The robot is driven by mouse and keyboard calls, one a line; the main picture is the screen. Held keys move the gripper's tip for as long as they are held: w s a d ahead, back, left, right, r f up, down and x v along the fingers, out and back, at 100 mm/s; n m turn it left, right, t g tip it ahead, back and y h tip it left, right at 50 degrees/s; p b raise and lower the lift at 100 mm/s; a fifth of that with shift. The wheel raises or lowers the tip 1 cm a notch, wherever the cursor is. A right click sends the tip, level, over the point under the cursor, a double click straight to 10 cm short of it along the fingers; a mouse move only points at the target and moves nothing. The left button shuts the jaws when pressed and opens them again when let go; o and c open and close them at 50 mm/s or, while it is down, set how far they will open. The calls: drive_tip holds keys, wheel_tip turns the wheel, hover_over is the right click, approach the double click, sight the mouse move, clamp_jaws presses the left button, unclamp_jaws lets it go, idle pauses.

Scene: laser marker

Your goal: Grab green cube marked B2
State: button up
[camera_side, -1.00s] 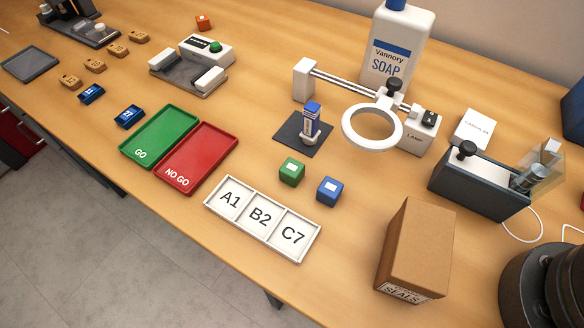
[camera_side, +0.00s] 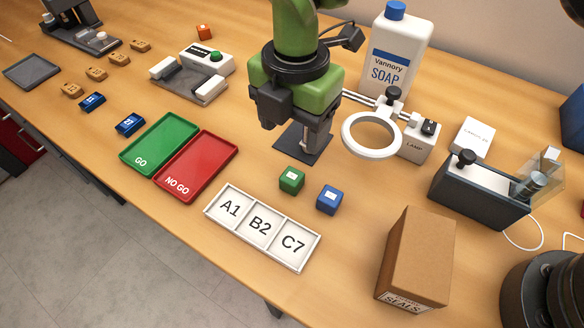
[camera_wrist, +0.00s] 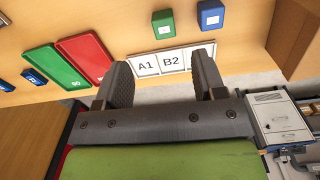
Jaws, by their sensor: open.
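The green cube (camera_side: 292,179) sits on the table between the dark square pad and the lettered tray; its top label is too small to read. It also shows in the wrist view (camera_wrist: 163,23), beyond my fingertips. A blue cube (camera_side: 330,198) stands to its right, and also shows in the wrist view (camera_wrist: 210,14). My gripper (camera_side: 290,146) hangs over the dark pad, behind and above the green cube, apart from it. In the wrist view my gripper (camera_wrist: 160,72) has its two fingers spread with nothing between them. The small blue and white item on the pad is now hidden behind my gripper.
The white tray (camera_side: 228,232) marked A1, B2, C7 lies in front of the cubes. A ring lamp (camera_side: 371,135) stands close right of my gripper. The red tray (camera_side: 197,167) lies left, a cardboard box (camera_side: 417,255) right. Table around the cubes is clear.

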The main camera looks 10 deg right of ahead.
sight(292, 176)
drive_tip(key=shift+n, duration=0.3)
drive_tip(key=f, duration=0.5)
drive_tip(key=shift+s+a+f, duration=0.15)
drive_tip(key=shift+a+f, duration=0.05)
drive_tip(key=shift+f, duration=0.05)
drive_tip(key=f, duration=0.5)
drive_tip(key=shift+s+f, duration=0.15)
drive_tip(key=shift+s, duration=0.15)
drive_tip(key=c, duration=1)
